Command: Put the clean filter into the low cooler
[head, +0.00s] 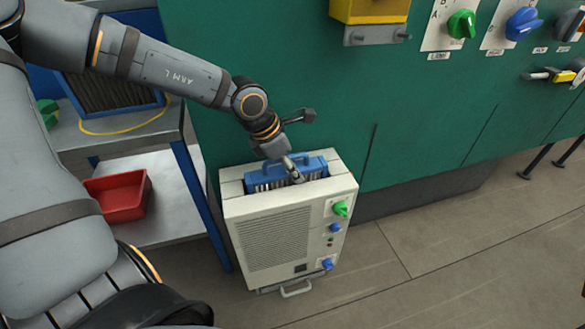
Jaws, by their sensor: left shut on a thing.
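The low cooler (271,238) is a cream box with a grille, a green knob and blue knobs, standing on the floor against the green wall. A blue-framed filter (258,181) with white pleats and a blue handle sits upright in the slot in its top, its upper part standing above the rim. My left gripper (294,171) is at the filter's top edge, shut on the filter; its fingertips are partly hidden. How deep the filter reaches inside is hidden. My right gripper is not in view.
A shelf unit (183,150) stands left of the cooler, with a dark-pleated, blue-framed filter (111,92) on top inside a yellow ring and a red bin (120,196) below. The green wall panel (420,110) carries knobs.

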